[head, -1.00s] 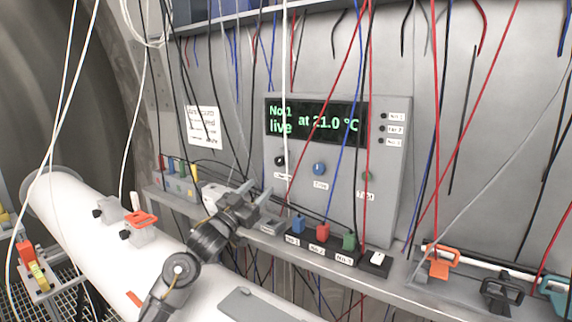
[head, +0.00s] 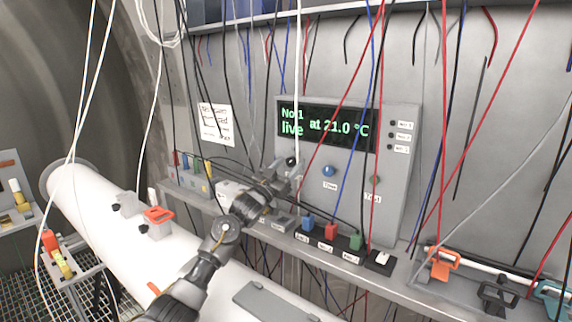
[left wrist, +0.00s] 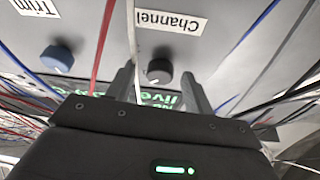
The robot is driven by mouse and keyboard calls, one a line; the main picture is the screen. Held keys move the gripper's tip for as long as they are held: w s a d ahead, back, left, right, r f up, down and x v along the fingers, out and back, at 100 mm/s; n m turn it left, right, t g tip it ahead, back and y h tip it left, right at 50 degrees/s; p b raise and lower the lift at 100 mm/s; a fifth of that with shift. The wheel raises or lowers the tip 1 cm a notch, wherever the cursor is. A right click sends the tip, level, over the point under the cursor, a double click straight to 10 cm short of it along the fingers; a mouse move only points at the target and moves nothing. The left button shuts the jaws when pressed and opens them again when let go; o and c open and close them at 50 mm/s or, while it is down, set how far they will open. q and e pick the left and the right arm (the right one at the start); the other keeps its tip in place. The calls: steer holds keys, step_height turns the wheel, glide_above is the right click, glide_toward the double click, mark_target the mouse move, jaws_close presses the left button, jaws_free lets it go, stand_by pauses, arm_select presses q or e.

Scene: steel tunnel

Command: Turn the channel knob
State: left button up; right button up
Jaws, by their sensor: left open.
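The black channel knob (head: 291,160) is on the grey control panel (head: 404,185), below the left end of its green-lettered display. It also shows in the left wrist view (left wrist: 160,68), beside a white "Channel" label (left wrist: 171,22). My left gripper (head: 286,174) is at the panel's lower left, close to the knob. In the left wrist view, its two fingers (left wrist: 157,77) are open, one to each side of the knob. I cannot tell whether they touch it. The display (head: 326,125) reads "No.1 live at 21.0 °C". My right gripper is not in view.
Several coloured blocks stand on the ledge (head: 404,264) below. A white pipe (head: 98,190) runs along the left.

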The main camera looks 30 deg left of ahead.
arm_select(q)
steer(key=c, duration=1)
steer(key=shift+o, duration=0.2)
steer(key=shift+a+f+m+h+b, duration=0.15)
steer(key=shift+m+h+b, duration=0.45)
steer(key=shift+m+b, duration=0.65)
steer(key=m+h, duration=0.1)
steer(key=m, duration=0.1)
steer(key=shift+a+m+g+b, duration=0.1)
steer(key=shift+m+g+b, duration=0.2)
steer(key=shift+m+g, duration=0.1)
steer(key=m+g+h+b, duration=0.1)
steer(key=m, duration=0.2)
steer(key=shift+a, duration=0.1)
steer(key=shift+r+m+g+h+b, duration=0.3)
steer(key=shift+m+g+h+b, duration=0.25)
steer(key=shift+m, duration=0.7)
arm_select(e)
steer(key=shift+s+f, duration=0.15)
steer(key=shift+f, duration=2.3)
